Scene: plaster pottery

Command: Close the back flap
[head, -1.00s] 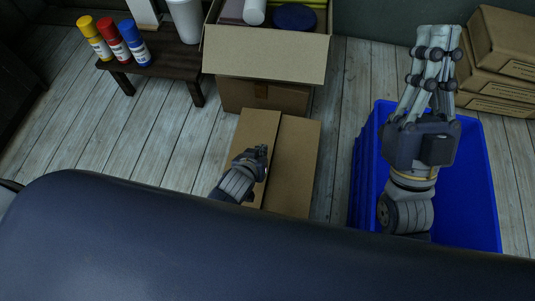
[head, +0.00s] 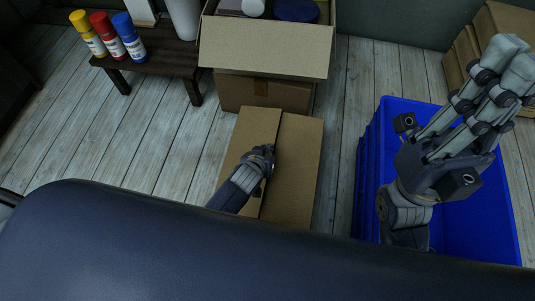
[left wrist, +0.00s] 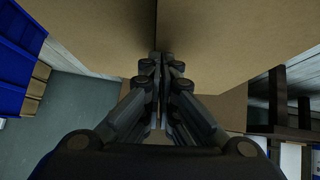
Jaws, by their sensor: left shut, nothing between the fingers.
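A cardboard box (head: 302,150) stands on the floor in front of me, its top showing as two panels that meet at a seam. The panels look roughly flat. My left gripper (head: 267,151) is over the seam, its fingers together and empty. In the left wrist view, the left gripper's fingertips (left wrist: 162,58) are together and point at the seam between the cardboard panels (left wrist: 225,40). I cannot tell whether they touch it. I cannot tell which flap is the back one. My right gripper (head: 512,62) is raised above a blue crate; its finger gap is unclear.
Behind stands an open cardboard box (head: 265,45) with items inside, above another carton (head: 240,92). A dark low table (head: 160,58) with yellow, red and blue bottles is at left. The blue crate (head: 480,220) is at right, with stacked cartons (head: 462,55) behind it.

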